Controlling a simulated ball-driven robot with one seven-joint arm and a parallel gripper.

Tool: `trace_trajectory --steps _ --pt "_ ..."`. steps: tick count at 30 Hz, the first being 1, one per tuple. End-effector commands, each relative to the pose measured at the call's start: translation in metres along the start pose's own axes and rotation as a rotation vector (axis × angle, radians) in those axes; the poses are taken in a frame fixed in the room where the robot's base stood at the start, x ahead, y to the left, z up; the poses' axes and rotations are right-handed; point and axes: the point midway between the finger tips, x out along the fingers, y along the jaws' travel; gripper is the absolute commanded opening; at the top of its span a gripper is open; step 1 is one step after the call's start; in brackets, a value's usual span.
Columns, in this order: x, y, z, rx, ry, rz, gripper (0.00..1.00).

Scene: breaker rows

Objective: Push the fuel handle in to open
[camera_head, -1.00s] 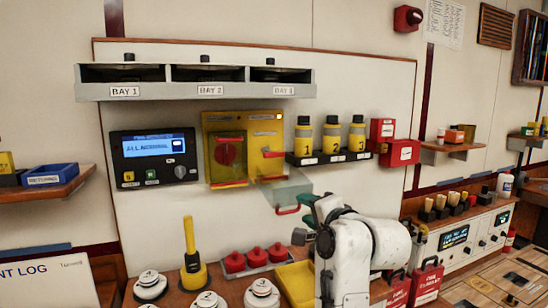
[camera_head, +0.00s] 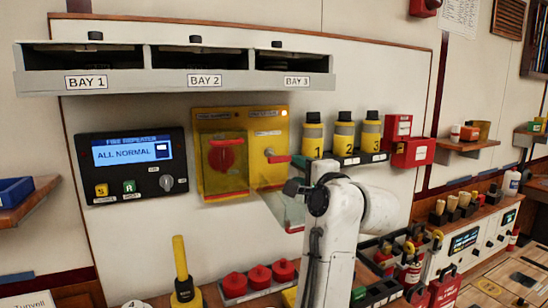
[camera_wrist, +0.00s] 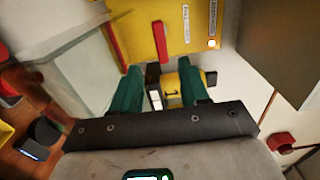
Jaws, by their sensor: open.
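A yellow panel (camera_head: 240,128) on the wall has two stations. The left station has a clear cover (camera_head: 222,168) shut over a round red knob. The right station shows the red fuel handle (camera_head: 278,158) sticking out, uncovered. A clear cover (camera_head: 282,208) hangs down below it, partly hidden by my arm. My gripper (camera_wrist: 162,75) is open with green fingers and nothing held. It is just below and right of the handle in the head view. In the wrist view the yellow panel (camera_wrist: 170,15) is ahead; I cannot tell which red part there is the handle.
Yellow bottles (camera_head: 343,135) stand in a dark rack right of the panel. A repeater screen (camera_head: 133,152) is on the left, reading ALL NORMAL. Red boxes (camera_head: 412,153) hang farther right.

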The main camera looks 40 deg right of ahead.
Motion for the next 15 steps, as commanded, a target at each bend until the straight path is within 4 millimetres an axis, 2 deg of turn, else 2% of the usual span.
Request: trace_trajectory --steps 5,15 --pt "0.012 -0.001 0.000 0.000 0.000 0.000 0.45" --pt "0.070 -0.002 0.000 0.000 -0.001 0.002 0.45"
